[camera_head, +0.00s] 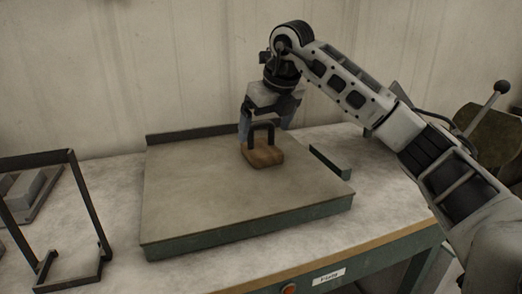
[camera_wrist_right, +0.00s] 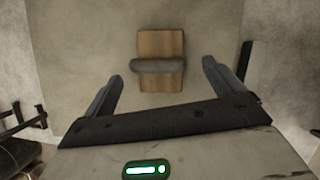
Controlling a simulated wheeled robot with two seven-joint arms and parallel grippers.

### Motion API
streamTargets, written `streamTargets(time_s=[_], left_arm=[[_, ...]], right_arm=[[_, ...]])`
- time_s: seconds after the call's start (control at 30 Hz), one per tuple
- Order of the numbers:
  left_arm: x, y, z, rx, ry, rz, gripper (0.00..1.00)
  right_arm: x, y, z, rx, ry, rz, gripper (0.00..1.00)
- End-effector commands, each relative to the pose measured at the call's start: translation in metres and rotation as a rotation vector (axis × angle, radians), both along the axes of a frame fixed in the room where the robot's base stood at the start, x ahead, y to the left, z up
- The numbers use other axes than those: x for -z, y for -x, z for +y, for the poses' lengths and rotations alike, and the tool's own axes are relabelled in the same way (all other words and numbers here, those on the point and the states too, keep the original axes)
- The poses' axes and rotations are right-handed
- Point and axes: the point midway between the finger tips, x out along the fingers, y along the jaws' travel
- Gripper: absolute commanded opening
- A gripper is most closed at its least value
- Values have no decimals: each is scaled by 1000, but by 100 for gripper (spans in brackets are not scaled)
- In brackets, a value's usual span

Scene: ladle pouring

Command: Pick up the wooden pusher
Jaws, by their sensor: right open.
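The wooden pusher (camera_head: 262,157) is a small brown block with a dark upright loop handle on top. It sits on the raised grey board on the table, toward the board's back right. In the right wrist view, the pusher (camera_wrist_right: 160,44) lies ahead, its dark handle crossing it sideways. My right gripper (camera_head: 265,127) is open and empty, pointing down just above and behind the pusher. Its fingers spread to either side of the handle in both views. I cannot tell how far the fingertips are above the block. My left gripper is not in view.
A dark metal frame (camera_head: 62,215) stands on the table at left. The board's front and left are clear.

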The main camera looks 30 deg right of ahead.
Motion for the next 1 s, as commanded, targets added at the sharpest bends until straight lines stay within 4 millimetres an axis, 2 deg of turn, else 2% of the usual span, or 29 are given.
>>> streamTargets(time_s=[0.3,0.43,0.63,0.67,0.83,1.0], left_arm=[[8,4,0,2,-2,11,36],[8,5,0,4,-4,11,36],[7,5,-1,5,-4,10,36],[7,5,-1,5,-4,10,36],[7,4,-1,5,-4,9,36],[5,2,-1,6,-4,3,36]], right_arm=[[43,-11,1,1,-1,2,94],[49,-14,1,0,-1,1,94],[49,-14,1,0,-1,0,94],[49,-14,1,0,-1,0,88],[49,-14,0,0,-1,0,41],[49,-14,1,0,-1,-1,40]])
